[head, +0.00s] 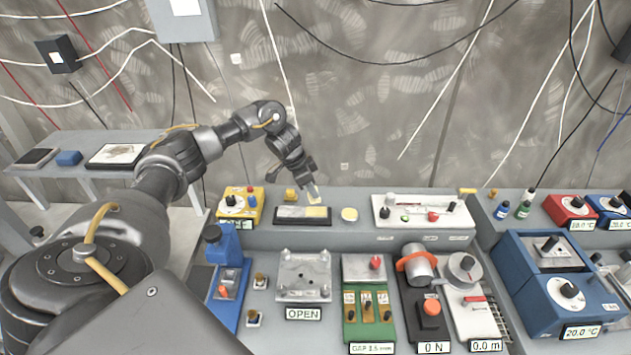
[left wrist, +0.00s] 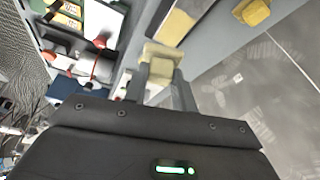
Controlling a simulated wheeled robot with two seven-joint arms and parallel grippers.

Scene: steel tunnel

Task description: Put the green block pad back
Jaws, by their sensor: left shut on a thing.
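My left gripper (head: 313,193) reaches down over the back ledge and is shut on a small pale yellow pad (left wrist: 161,57). The pad shows between the fingertips in the left wrist view. In the head view the fingertips are just above a dark flat tray (head: 290,215) with a pale yellow section at its right end. I cannot tell whether the held pad touches it. A green block device (head: 368,328) with a grey top and a gap label stands on the front bench. I see no pad that is clearly green. My right gripper is not in view.
A yellow box (head: 240,205) with knobs stands left, a white panel (head: 428,211) right. A grey clamp plate (head: 305,276) and blue device (head: 228,270) stand in front.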

